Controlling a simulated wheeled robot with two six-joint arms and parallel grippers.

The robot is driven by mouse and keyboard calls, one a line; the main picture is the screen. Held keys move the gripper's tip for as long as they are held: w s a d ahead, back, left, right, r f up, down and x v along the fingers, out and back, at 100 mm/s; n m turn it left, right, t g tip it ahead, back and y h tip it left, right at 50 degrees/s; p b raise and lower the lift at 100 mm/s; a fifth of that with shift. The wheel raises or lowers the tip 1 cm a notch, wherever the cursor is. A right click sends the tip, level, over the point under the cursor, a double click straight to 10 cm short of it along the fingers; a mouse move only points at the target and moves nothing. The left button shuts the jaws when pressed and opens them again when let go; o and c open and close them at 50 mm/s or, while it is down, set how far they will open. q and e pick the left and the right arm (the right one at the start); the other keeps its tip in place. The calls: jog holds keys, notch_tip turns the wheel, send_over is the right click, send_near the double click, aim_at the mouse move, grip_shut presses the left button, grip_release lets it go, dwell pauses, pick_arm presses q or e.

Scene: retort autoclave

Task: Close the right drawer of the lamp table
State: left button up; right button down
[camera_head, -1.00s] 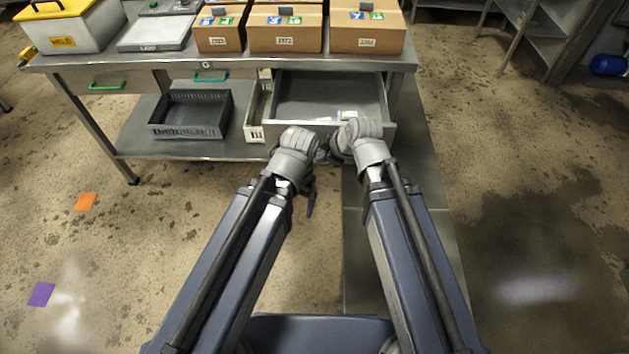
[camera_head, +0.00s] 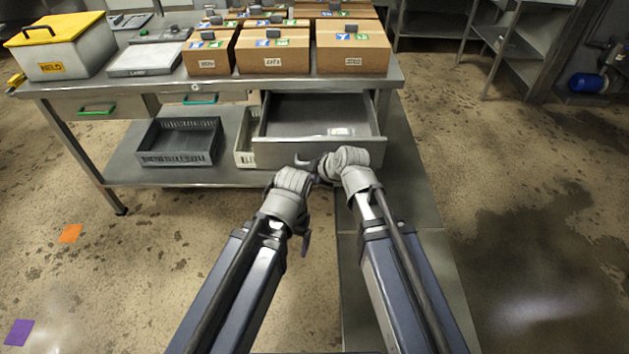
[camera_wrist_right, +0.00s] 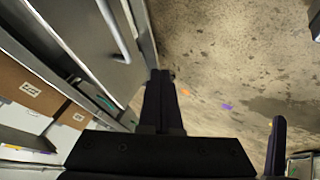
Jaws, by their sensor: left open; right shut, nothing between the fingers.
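The right drawer (camera_head: 322,118) of the steel lamp table (camera_head: 250,84) is pulled out, with its grey interior showing and a small pale label inside. Its front panel and light bar handle (camera_wrist_right: 114,30) fill the upper left of the right wrist view. My right gripper (camera_wrist_right: 168,76) is shut and empty, its dark fingers close beside the drawer front; I cannot tell whether they touch it.
Cartons (camera_head: 353,48), a flat scale (camera_head: 145,60) and a yellow-lidded box (camera_head: 62,48) stand on the tabletop. A dark crate (camera_head: 180,143) and a pale crate (camera_head: 243,150) sit on the lower shelf. Green-handled drawers (camera_head: 110,104) at left are shut. Floor on the right is clear.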

pick_arm(q)
notch_tip(320, 180, down, 3)
jog(key=shift+f+b, duration=0.1)
jog(key=shift+b, duration=1)
pick_arm(e)
jog(key=w+a+f, duration=0.2)
jog(key=w+f, duration=0.1)
jog(key=w, duration=0.3)
jog(key=shift+w+f, duration=0.15)
jog(key=shift+w, duration=0.15)
